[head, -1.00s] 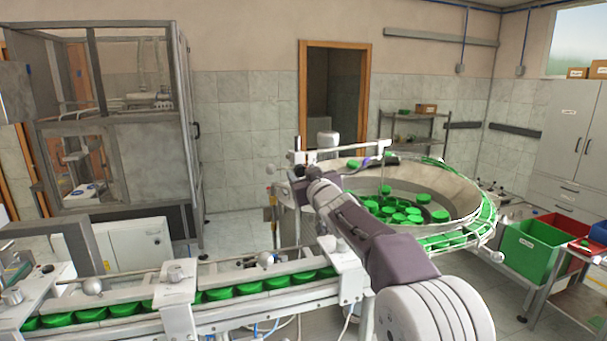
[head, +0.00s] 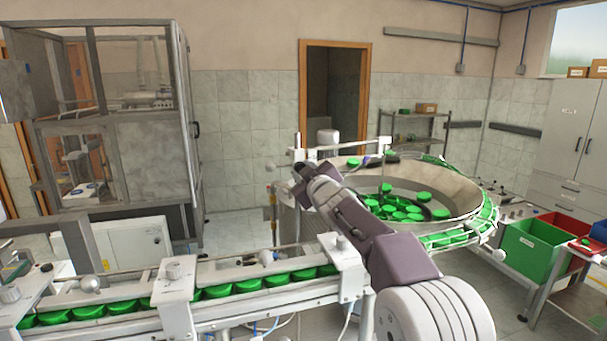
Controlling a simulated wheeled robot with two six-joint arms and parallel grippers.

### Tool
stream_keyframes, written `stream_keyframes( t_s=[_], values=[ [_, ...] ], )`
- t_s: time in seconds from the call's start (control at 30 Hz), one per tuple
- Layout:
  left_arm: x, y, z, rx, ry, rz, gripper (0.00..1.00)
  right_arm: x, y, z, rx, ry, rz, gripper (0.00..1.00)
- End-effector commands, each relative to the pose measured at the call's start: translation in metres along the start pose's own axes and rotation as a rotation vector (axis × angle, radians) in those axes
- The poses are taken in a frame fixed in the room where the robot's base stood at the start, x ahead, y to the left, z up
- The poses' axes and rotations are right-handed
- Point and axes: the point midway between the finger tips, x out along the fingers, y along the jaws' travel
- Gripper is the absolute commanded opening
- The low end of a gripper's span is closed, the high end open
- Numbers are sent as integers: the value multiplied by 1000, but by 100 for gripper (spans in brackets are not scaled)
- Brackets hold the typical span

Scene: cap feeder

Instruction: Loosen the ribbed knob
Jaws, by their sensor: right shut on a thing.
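My right arm reaches in from the lower right toward the rim of the cap bowl. Its gripper (head: 301,173) is shut at the bowl's near left side, beside a thin upright post (head: 298,144). The ribbed knob is between its fingers, and the gripper and wrist hide nearly all of it. I cannot see how far the knob is turned. My left gripper is not in view.
The wide round bowl (head: 462,198) holds loose green caps (head: 401,213). A green bin (head: 532,248) stands at right.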

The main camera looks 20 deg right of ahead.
Motion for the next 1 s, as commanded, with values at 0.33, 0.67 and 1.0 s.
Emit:
stream_keyframes(
  t_s=[0.33,0.67,1.0],
  values=[
    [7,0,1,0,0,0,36,0,0,1,-331,0,0,0],
    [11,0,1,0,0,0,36,0,0,1,-643,-1,0,0],
    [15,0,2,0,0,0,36,0,0,0,-966,0,1,0]
  ],
)
